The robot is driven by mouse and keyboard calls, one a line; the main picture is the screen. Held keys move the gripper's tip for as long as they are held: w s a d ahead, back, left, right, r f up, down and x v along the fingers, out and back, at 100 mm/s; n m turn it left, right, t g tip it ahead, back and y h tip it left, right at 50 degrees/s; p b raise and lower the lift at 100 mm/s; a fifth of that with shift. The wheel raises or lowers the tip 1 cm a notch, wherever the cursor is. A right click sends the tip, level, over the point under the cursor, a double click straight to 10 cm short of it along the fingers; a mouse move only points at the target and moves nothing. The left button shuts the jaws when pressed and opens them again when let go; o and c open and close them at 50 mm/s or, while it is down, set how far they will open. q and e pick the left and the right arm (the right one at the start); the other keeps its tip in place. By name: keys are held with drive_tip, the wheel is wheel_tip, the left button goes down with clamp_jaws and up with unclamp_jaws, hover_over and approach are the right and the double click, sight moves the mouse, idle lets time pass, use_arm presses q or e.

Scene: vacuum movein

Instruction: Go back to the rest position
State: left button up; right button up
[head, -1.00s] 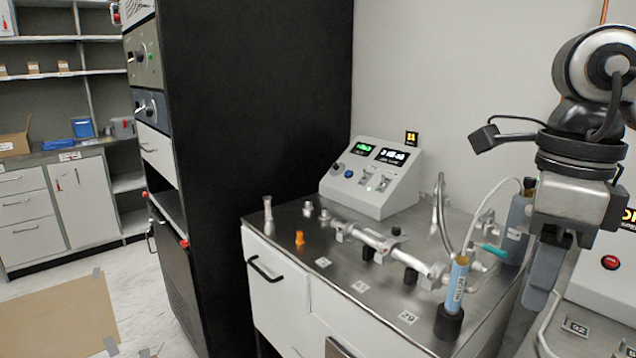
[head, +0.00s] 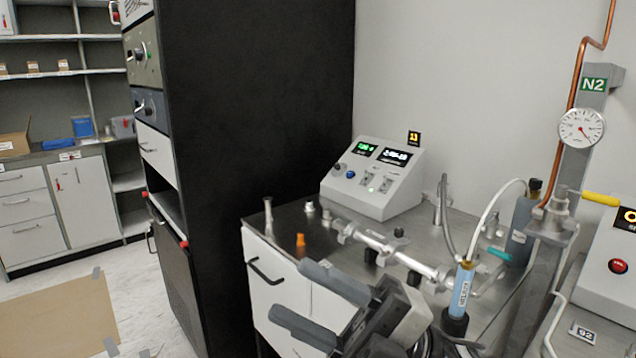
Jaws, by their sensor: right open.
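My right gripper (head: 290,289) is at the lower middle of the head view, in front of the bench (head: 464,222). Its two dark grey fingers point left and stand apart, with nothing between them. It hides part of the bench's front edge and drawers. The wrist behind it reaches down to the bottom edge of the view. My left gripper is not in view.
On the bench stand a metal tube assembly (head: 372,237), an orange fitting (head: 300,240), a blue cylinder (head: 462,290) and a control box (head: 372,178). A black rack (head: 262,130) rises at left. A gauge (head: 581,127) hangs on a post at right.

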drive_tip(key=w+d+f+m+t+h, duration=0.1)
drive_tip(key=d+f+m+t+h, duration=0.2)
drive_tip(key=f+m+t+h, duration=0.35)
drive_tip(key=w+d+f+m+t+h, duration=0.2)
drive_tip(key=d+f+m+t+h, duration=0.15)
drive_tip(key=f+m, duration=0.5)
drive_tip(key=w+d+f+m+t+h, duration=0.1)
drive_tip(key=d+f+m+t+h, duration=0.25)
drive_tip(key=f+m+h, duration=0.45)
drive_tip(key=s+d+f+m+g+h, duration=0.1)
drive_tip(key=s+d+f+m+g, duration=0.1)
drive_tip(key=s+f, duration=0.3)
drive_tip(key=s+d+f+m+g+h, duration=0.1)
drive_tip(key=s+d+f+m+g, duration=0.2)
drive_tip(key=f, duration=0.6)
drive_tip(key=s+m, duration=0.2)
drive_tip(key=s, duration=0.1)
drive_tip(key=shift+s+d+f+g+h, duration=0.15)
drive_tip(key=shift+s+f+g+h, duration=0.15)
drive_tip(key=shift+f+g+h, duration=0.1)
drive_tip(key=shift+r, duration=0.1)
